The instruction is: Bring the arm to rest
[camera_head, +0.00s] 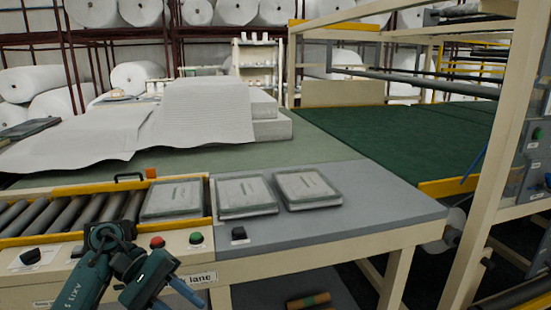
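My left arm comes in from the bottom left, in front of the roller conveyor's control panel. It is bent at a dark joint. Its end, with my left gripper (172,292), points down toward the bottom edge of the picture. The fingers are partly cut off and dark, so I cannot tell if they are open or shut. I see nothing clearly held. My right arm and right gripper are not in view.
Two packs (245,196) (307,188) lie on the grey table (370,208); another pack (171,199) lies at the roller conveyor's (67,214) end. White wadding (203,112) covers the green table behind. A beige frame post (497,160) stands right. An orange-brown roll (308,301) lies below the table.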

